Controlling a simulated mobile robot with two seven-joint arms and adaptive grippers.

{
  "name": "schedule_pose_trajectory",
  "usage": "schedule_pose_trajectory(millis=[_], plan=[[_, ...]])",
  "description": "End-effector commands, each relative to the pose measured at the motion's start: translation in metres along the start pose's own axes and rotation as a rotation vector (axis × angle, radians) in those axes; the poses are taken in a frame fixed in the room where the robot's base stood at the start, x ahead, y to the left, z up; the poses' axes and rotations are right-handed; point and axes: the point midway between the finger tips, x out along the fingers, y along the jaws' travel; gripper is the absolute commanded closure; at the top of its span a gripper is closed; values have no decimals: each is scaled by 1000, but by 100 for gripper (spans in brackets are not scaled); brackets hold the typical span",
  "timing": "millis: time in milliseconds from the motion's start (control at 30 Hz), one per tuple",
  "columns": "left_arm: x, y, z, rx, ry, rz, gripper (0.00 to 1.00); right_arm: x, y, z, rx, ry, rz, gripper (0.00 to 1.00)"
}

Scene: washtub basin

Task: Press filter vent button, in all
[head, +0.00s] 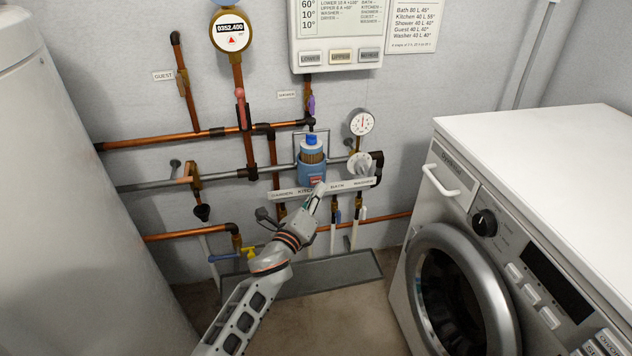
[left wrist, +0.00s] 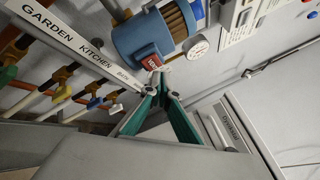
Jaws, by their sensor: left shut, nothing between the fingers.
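A filter (head: 311,164) with a blue housing, a brown cartridge section and a bright blue top hangs on the pipework at the wall. A small red lettered part (head: 315,180) sits low on the housing's front. In the left wrist view the filter (left wrist: 143,38) is close, with the red part (left wrist: 152,62) facing me. Its lettering is too blurred to read. My left gripper (head: 319,187) is shut and empty, its tips just below the red part. In the left wrist view the gripper (left wrist: 163,82) points at the housing's lower end; contact is unclear. My right gripper is out of view.
A label rail (head: 290,193) with valves below runs beside my gripper. A round gauge (head: 360,122) and a grey fitting (head: 359,163) are right of the filter. A control box (head: 337,40) hangs above. A washing machine (head: 480,230) stands right.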

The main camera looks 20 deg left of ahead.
Motion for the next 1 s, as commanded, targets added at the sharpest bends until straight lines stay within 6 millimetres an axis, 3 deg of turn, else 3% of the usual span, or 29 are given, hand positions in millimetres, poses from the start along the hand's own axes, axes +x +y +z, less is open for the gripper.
schedule_pose_trajectory(millis=[1000], plan=[[7, 4, 4, 0, 0, 0, 100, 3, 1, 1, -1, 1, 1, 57]])
